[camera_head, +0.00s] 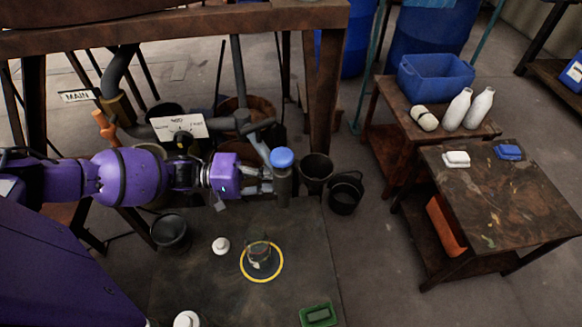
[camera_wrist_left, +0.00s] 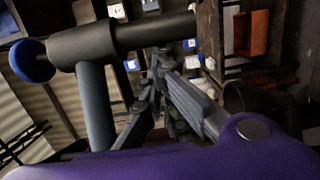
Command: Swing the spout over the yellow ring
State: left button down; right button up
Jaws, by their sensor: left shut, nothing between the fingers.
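The spout (camera_head: 283,188) is a grey pipe with a blue cap on its end, standing over the back edge of the dark table. It also shows in the left wrist view (camera_wrist_left: 97,105), close on the left side. The yellow ring (camera_head: 262,281) is drawn on the table, nearer than the spout and a little left of it. A clear glass vessel (camera_head: 260,252) stands inside the ring. My left gripper (camera_head: 270,181) is shut and empty, just left of the spout; I cannot tell whether they touch. Its fingers show in the wrist view (camera_wrist_left: 160,75).
A white knob-like piece (camera_head: 221,245) and a green tray (camera_head: 318,314) are on the dark table (camera_head: 200,290). A white label plate (camera_head: 178,127) and an orange handle (camera_head: 104,126) are on the pipework. Black buckets (camera_head: 171,233) stand around. Side tables are at right.

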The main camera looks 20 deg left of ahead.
pick_arm(q)
jog(key=s+a, duration=0.1)
jog(key=s, duration=0.1)
jog(key=s+a, duration=0.2)
jog(key=shift+s+a+f+p, duration=0.1)
jog(key=shift+s+a+p, duration=0.2)
jog(key=shift+p, duration=0.1)
jog(key=shift+d, duration=0.1)
jog(key=v, duration=1.2)
jog(key=shift+w+a, duration=0.2)
